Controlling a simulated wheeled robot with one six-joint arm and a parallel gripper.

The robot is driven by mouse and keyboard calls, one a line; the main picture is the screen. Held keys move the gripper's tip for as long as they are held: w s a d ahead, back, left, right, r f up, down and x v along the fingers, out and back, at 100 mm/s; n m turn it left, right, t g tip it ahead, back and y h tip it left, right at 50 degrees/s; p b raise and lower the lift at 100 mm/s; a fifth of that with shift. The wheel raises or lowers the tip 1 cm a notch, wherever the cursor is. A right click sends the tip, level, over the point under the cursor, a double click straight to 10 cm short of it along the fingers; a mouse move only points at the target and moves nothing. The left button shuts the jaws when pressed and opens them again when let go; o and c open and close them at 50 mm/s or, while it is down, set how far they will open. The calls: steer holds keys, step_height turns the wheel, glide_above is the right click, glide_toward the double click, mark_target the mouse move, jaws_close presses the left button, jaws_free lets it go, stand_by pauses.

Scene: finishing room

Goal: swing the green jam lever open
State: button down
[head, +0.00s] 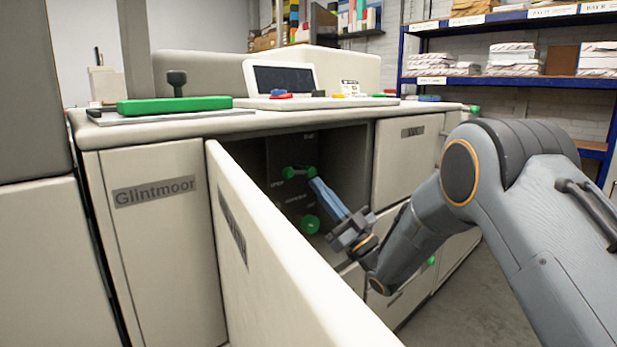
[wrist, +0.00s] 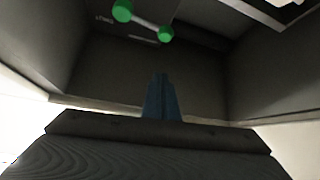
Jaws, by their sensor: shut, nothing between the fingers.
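The green jam lever (head: 300,172) is on the dark back wall inside the machine's open compartment. It is a pale bar with a green knob at each end, lying nearly level in the head view. The wrist view shows the lever (wrist: 143,21) at the top, slanting down to the right. My gripper (head: 315,184) reaches into the compartment, its blue fingers shut and empty. In the head view the tips appear just below the lever's right knob. In the wrist view the fingertips (wrist: 161,76) are below that knob, with a visible gap; whether they touch is not clear.
The open cream door (head: 250,250) stands left of my arm. A round green knob (head: 310,224) sits lower in the compartment. The compartment's side walls are close around my gripper. Shelves with paper stacks (head: 515,58) stand behind at right.

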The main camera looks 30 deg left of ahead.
steer(key=shift+d+f, duration=0.25)
steer(key=shift+d, duration=0.15)
steer(key=shift+w+t, duration=0.1)
steer(key=shift+t, duration=0.2)
